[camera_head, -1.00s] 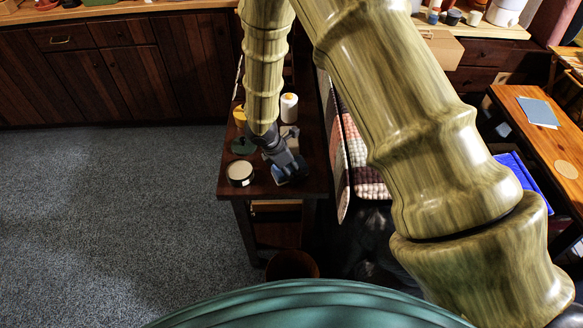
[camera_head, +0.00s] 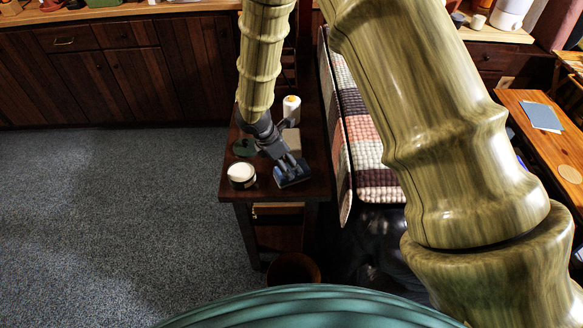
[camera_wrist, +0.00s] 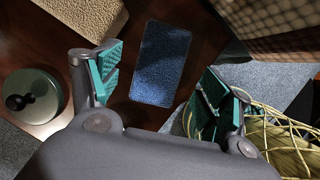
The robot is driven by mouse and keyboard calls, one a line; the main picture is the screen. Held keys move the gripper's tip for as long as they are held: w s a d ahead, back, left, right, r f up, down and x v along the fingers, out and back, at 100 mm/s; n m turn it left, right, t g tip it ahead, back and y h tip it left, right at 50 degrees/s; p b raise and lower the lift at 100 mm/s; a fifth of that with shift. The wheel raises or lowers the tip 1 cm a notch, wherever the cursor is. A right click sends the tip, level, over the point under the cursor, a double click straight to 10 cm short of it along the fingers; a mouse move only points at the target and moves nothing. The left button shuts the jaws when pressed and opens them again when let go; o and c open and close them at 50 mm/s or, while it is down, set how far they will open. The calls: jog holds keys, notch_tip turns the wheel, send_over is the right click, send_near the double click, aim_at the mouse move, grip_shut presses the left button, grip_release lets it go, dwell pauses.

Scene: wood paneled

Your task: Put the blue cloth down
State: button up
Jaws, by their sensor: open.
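The blue cloth (camera_wrist: 160,62) is a small textured rectangle lying on the dark wooden table (camera_wrist: 200,40) in the wrist view. It sits between and just beyond my open fingers, with a visible gap to each finger. In the head view, part of the blue cloth (camera_head: 292,182) shows under my gripper (camera_head: 288,168), close to the table's right front edge. My gripper also shows in the wrist view (camera_wrist: 160,82), with its teal pads wide apart and nothing between them. I cannot tell the exact height of the fingers above the table.
A round tin (camera_head: 241,175), a white cylinder (camera_head: 291,108), a tan box (camera_head: 293,140) and a green item (camera_head: 243,147) share the small table. A patchwork-covered seat (camera_head: 365,140) stands close on the right. A brown bin (camera_head: 293,267) is on the floor in front; carpet at left is clear.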

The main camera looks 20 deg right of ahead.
jog(key=shift+v, duration=3.1)
